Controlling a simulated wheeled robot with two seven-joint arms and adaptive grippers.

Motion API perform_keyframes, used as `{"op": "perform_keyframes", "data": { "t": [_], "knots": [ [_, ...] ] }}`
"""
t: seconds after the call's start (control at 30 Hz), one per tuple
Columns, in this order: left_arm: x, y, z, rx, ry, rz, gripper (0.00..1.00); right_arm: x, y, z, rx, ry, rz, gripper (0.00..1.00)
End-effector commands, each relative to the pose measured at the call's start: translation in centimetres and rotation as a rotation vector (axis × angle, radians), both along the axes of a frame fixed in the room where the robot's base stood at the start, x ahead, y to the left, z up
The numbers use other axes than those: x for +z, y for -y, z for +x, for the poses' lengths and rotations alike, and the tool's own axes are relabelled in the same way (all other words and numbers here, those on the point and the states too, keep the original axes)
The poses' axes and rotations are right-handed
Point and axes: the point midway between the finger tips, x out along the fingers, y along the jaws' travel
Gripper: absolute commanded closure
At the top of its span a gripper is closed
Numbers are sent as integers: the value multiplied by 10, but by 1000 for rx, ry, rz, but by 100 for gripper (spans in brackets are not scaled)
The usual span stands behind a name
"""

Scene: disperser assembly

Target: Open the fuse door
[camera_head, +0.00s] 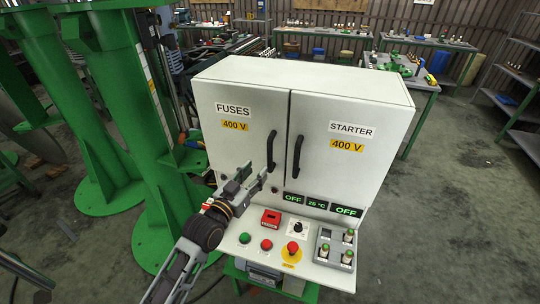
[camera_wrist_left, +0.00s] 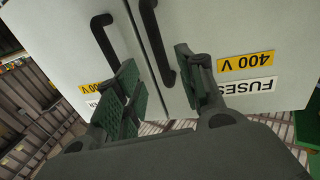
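The fuse door (camera_head: 232,130) is the left door of a white cabinet, labelled FUSES and 400 V, and it is shut. Its black curved handle (camera_head: 270,151) stands upright near the door's right edge. My left gripper (camera_head: 251,180) is at the handle's lower end, just below and left of it. In the left wrist view, which is turned upside down, the two green-padded fingers (camera_wrist_left: 163,88) are apart. The fuse handle (camera_wrist_left: 159,42) shows between them, nearer the right finger. I cannot tell whether a finger touches it. My right gripper is in neither view.
The starter door (camera_head: 342,140) with its own black handle (camera_head: 297,158) is shut on the right. Below are a control panel with buttons, a red emergency knob (camera_head: 292,248) and OFF displays. A green column (camera_head: 120,130) stands close on the left.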

Motion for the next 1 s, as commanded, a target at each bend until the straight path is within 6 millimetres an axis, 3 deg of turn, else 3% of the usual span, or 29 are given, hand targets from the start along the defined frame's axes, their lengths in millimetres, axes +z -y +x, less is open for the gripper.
{"op": "perform_keyframes", "data": {
  "t": [1.0],
  "knots": [
    [1, 45, 80, -1, 0, -1, 61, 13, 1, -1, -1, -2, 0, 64]
  ]
}}
